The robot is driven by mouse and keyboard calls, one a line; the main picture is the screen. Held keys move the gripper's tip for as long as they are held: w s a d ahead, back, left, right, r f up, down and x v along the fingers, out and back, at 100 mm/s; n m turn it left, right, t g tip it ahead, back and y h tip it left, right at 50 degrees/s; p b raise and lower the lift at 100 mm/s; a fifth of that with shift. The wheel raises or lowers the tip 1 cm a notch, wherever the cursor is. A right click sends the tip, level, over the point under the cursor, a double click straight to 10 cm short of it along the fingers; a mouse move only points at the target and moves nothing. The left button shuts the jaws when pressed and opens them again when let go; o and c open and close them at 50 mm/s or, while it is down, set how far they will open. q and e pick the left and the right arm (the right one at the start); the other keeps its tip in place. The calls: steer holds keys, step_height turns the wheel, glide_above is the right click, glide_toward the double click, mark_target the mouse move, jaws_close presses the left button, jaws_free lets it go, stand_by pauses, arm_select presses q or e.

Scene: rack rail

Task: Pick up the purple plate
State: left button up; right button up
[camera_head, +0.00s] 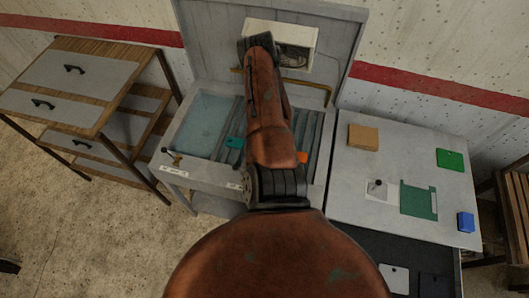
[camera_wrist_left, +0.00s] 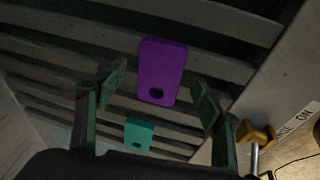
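The purple plate (camera_wrist_left: 163,65), with a dark hole near its lower edge, stands among the grey rails in the left wrist view. My left gripper (camera_wrist_left: 157,82) is open, with one green finger on each side of the plate in the picture. Clear gaps show on both sides and neither finger touches it. A teal plate (camera_wrist_left: 138,132) is lower in that view; it also shows in the head view (camera_head: 235,143). In the head view, my copper-coloured arm covers the middle of the rack, and the purple plate and left gripper are hidden. My right gripper is not in view.
An orange piece (camera_head: 302,157) sits in the rack right of my arm. A raised lid (camera_head: 342,42) stands behind. A yellow-handled lever (camera_wrist_left: 256,133) is beside the rails. The side table (camera_head: 345,193) holds several coloured pieces. A wooden drawer unit (camera_head: 75,75) stands left.

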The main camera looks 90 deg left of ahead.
arm_select(q)
steer(key=c, duration=1.4)
steer(key=shift+a+r, duration=0.1)
steer(key=shift+r, duration=0.05)
